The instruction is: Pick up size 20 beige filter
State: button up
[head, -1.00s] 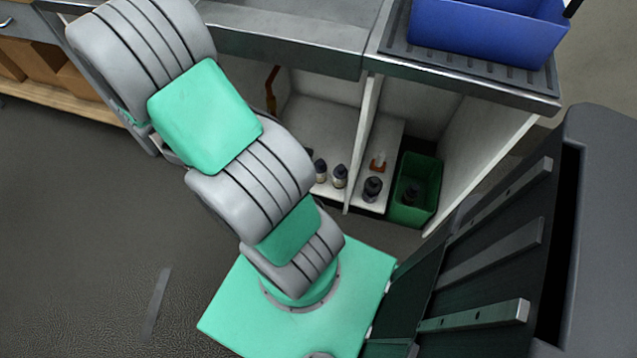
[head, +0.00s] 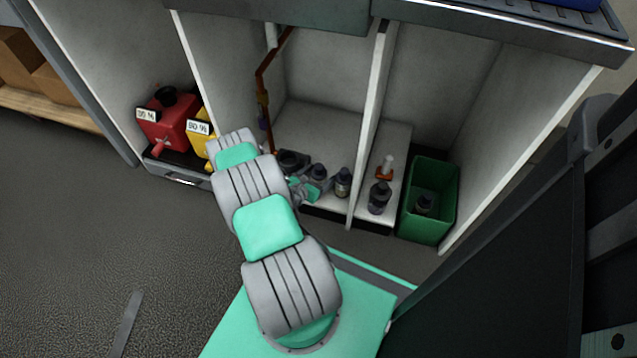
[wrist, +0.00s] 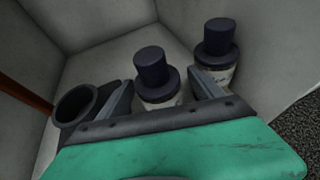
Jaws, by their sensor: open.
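Several small dark-capped bottles with pale labels stand on the cabinet floor; I cannot read a size or be sure which is the beige filter. My gripper (wrist: 162,84) is open, one finger on each side of a bottle (wrist: 158,92), with a gap visible beside its cap. A second bottle (wrist: 216,60) stands just beyond the right finger. A black open ring-shaped part (wrist: 78,104) lies left of the left finger. In the head view my gripper (head: 304,189) is low in the middle compartment, beside a bottle (head: 318,172); the second bottle (head: 342,182) is right of it.
A divider (head: 371,120) closes the compartment on the right. Beyond it are another dark bottle (head: 379,198), an orange-based item (head: 386,170) and a green bin (head: 428,235). An orange-brown pipe (head: 263,90) runs down on the left, with red (head: 170,130) and yellow containers farther left.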

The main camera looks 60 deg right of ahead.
jog(key=x, duration=0.3)
jog(key=shift+a, duration=0.1)
jog(key=c, duration=1.6)
jog(key=shift+c, duration=0.2)
